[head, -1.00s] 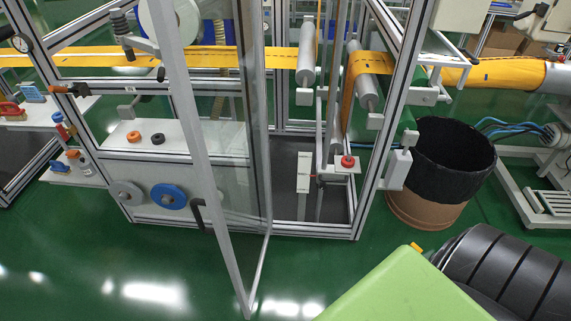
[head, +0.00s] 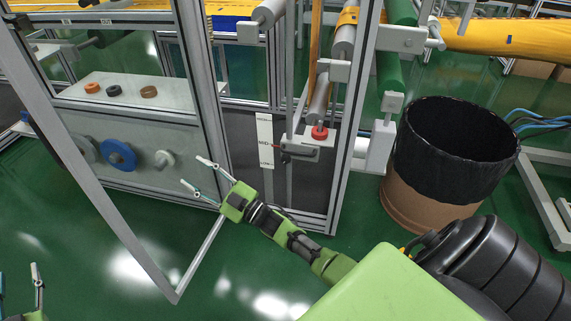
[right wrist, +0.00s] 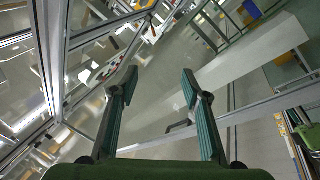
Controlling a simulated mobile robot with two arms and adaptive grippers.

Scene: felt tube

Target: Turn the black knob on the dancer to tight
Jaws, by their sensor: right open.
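The dancer (head: 306,147) is a grey bracket on a vertical rail inside the machine frame, right of centre in the head view. A red knob (head: 319,132) sits on top of it; I cannot make out a black knob on it. A white scale plate (head: 265,140) stands just left of it. My right gripper (head: 192,171) is open and empty, left of and below the dancer, in front of the frame. Its two spread fingers also show in the right wrist view (right wrist: 158,85), with nothing between them. My left gripper (head: 18,272) shows partly at the bottom left, fingers apart and empty.
The glass door's frame (head: 90,170) stands open at the left. A panel carries a blue wheel (head: 118,154) and a grey knob (head: 164,160). A black-lined bin (head: 440,150) stands right of the frame. The green floor in front is mostly clear.

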